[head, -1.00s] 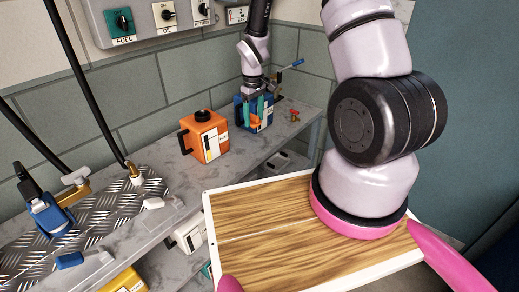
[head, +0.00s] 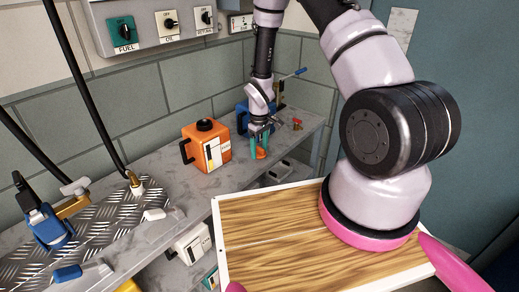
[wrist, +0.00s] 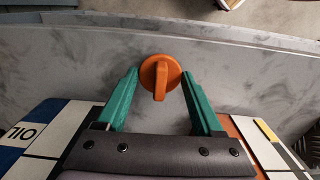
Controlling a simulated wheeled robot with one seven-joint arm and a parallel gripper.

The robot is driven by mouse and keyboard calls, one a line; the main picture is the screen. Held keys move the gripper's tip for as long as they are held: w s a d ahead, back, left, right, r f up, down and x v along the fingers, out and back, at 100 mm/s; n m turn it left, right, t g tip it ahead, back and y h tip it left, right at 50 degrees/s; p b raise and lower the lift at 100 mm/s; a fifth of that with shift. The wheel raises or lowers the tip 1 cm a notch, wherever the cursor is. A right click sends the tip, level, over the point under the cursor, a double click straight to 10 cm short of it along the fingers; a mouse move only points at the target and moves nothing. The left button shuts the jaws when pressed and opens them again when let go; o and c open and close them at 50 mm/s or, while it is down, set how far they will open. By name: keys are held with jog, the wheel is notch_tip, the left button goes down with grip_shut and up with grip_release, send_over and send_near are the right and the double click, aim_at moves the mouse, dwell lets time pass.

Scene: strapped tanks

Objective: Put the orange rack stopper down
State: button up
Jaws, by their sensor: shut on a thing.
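The orange rack stopper (head: 261,154) is between the teal fingertips of my gripper (head: 259,148), low over the grey bench (head: 150,180). In the wrist view the stopper (wrist: 160,73) shows as a round disc with a raised grip bar, and the fingertips of my gripper (wrist: 160,76) close on it from both sides. The bare bench top (wrist: 240,70) lies beneath it. I cannot tell whether the stopper touches the bench.
An orange tank (head: 206,148) stands left of my gripper, and a blue tank (head: 242,118) stands behind it, partly hidden. A small red-handled fitting (head: 297,124) is to the right. The bench's front edge runs close by. A wooden tray top (head: 270,235) is nearer me.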

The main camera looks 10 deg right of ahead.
jog(key=shift+f, duration=0.15)
jog(key=o, duration=1.3)
jog(key=shift+o, duration=0.2)
notch_tip(320, 180, up, 12)
jog(key=r, duration=0.1)
notch_tip(320, 180, up, 11)
jog(key=m+t, duration=0.1)
jog(key=m, duration=0.1)
send_over(259, 148)
jog(key=d, duration=0.2)
jog(key=s+d+r+m+t, duration=0.1)
jog(key=s+r+m, duration=0.1)
jog(key=r, duration=0.4)
jog(key=s+d+r+m+t, duration=0.1)
jog(key=s+r, duration=0.2)
jog(key=r, duration=0.3)
jog(key=s+d+r+m+t+y, duration=0.2)
jog(key=s+r+m+t, duration=0.2)
jog(key=s+r, duration=1)
jog(key=s+m, duration=0.2)
jog(key=s, duration=0.1)
